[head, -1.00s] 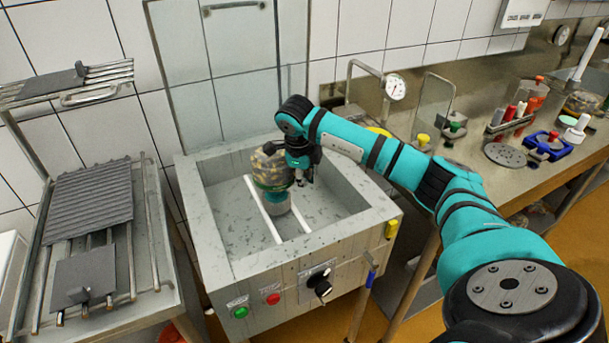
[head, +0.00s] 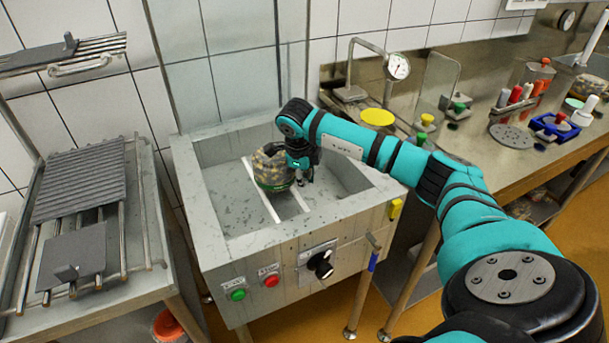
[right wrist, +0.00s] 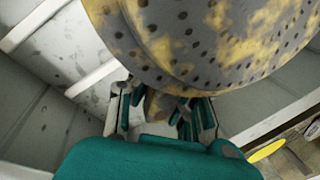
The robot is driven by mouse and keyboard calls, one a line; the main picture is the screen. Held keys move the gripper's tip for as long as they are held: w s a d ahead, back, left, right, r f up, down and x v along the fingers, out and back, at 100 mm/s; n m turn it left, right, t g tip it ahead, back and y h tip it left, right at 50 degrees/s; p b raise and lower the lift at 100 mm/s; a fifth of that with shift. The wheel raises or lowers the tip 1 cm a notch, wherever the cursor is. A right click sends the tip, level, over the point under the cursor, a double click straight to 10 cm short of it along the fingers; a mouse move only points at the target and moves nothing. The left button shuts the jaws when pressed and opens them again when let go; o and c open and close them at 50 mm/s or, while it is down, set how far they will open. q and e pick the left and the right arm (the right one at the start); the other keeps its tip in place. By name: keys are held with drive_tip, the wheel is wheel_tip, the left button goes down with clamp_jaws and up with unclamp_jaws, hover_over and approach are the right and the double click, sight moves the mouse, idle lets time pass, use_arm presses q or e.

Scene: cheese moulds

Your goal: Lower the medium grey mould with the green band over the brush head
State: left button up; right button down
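The medium grey mould (head: 272,166), blotched yellow-brown with a green band round its lower part, is in the wash basin above the white rails. My right gripper (head: 304,178) is at its right side and appears shut on it. In the right wrist view, the fingers (right wrist: 165,118) close on a brownish part just below the perforated mould wall (right wrist: 205,45). The mould looks roughly upright. The brush head is hidden now, behind or inside the mould; I cannot tell how far over it the mould sits. My left gripper is not in view.
The grey basin (head: 216,248) has walls close around the mould, and buttons and a knob (head: 320,264) on its front. A rack with ribbed trays (head: 82,184) stands left. The steel bench (head: 455,150) at right carries a gauge, several small moulds and pots.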

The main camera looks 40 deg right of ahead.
sight(305, 194)
drive_tip(key=shift+f+b, duration=1.05)
drive_tip(key=shift+f, duration=0.8)
drive_tip(key=c, duration=2)
unclamp_jaws()
